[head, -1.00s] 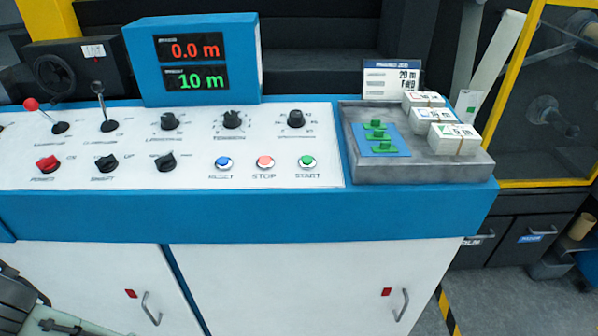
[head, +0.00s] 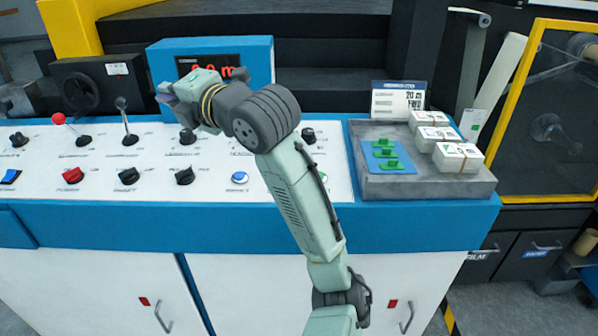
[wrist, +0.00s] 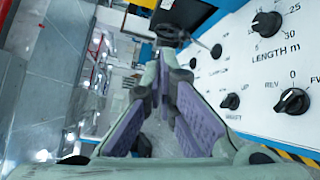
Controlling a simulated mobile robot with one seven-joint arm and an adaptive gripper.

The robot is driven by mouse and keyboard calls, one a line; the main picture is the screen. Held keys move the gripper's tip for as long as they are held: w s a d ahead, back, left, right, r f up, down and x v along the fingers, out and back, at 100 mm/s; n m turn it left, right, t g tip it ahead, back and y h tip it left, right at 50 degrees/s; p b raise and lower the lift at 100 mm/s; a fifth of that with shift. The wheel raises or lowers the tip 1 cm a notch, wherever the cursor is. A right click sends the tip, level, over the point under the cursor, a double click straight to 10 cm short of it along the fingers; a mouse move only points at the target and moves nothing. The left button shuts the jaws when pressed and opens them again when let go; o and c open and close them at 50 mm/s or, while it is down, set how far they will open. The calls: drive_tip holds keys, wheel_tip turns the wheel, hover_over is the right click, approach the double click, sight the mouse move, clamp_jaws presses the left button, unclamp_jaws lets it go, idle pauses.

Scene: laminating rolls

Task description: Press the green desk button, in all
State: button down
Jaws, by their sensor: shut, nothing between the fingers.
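The green button (head: 323,177) is on the white control panel (head: 215,157), at the right of its lower row. My arm covers most of it, and only a sliver shows beside the arm. My gripper (head: 166,95) is shut and empty, raised over the back of the panel in front of the display box, well to the left of the button. In the wrist view, the purple-padded fingers (wrist: 163,72) point along the panel's side, with knobs to their right. The green button does not show in that view.
A blue display box (head: 158,58) stands behind the panel. Lever sticks (head: 124,112), black knobs (head: 184,175) and a blue button (head: 239,177) stand on the panel. A grey tray (head: 440,187) at right holds a blue card with green pieces (head: 388,154) and several white bundles (head: 457,156).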

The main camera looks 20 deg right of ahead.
drive_tip(key=s+d+f+n+g+h, duration=0.1)
drive_tip(key=s+d+f+h, duration=0.1)
drive_tip(key=d, duration=0.6)
drive_tip(key=s+d+f+n+g+h, duration=0.1)
drive_tip(key=s+d+f+h, duration=0.1)
drive_tip(key=d, duration=0.7)
drive_tip(key=s+d+f+n+g+h, duration=0.1)
drive_tip(key=s+d+f+h, duration=0.1)
drive_tip(key=d, duration=0.7)
drive_tip(key=shift+s+d+f+g+h+p, duration=0.15)
drive_tip(key=shift+s+g+h+p, duration=0.3)
drive_tip(key=shift+s, duration=0.35)
drive_tip(key=b, duration=0.5)
hover_over(323, 176)
drive_tip(key=f, duration=0.7)
drive_tip(key=shift+s+f, duration=0.15)
drive_tip(key=shift+s, duration=0.1)
drive_tip(key=shift+w+f+b, duration=0.2)
drive_tip(key=shift+f+b, duration=0.25)
drive_tip(key=shift+f, duration=0.3)
drive_tip(key=shift+f+b, duration=0.4)
drive_tip(key=shift+b, duration=0.05)
